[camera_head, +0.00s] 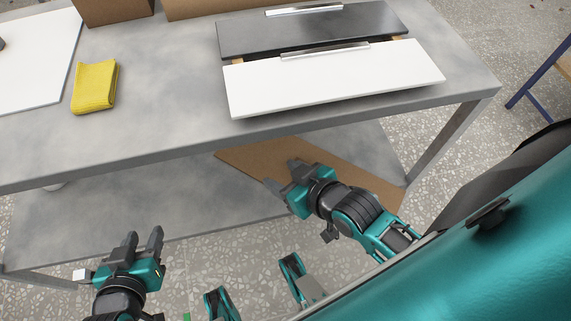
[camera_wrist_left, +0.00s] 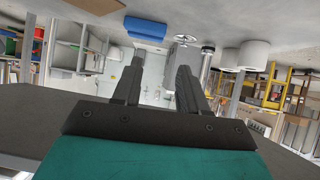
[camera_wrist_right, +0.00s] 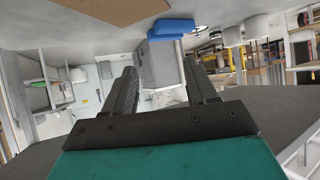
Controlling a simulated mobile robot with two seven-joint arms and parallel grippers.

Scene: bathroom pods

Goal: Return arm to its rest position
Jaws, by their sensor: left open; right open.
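My left gripper (camera_head: 144,243) is at the lower left of the head view, in front of the table and below its top. It is open and empty. Its two fingers also show apart in the left wrist view (camera_wrist_left: 158,88). My right gripper (camera_head: 283,175) is near the middle of the head view, in front of the table edge and below the tabletop. It is open, with nothing between its fingers in the right wrist view (camera_wrist_right: 163,85). Both grippers are apart from the things on the table.
The grey table (camera_head: 170,140) spans the view, with a lower shelf (camera_head: 100,215). On it are a folded yellow cloth (camera_head: 95,87), a white-fronted drawer (camera_head: 335,78), a dark panel (camera_head: 310,32) and a white board (camera_head: 35,60). A brown board (camera_head: 355,178) lies below. Speckled floor is at right.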

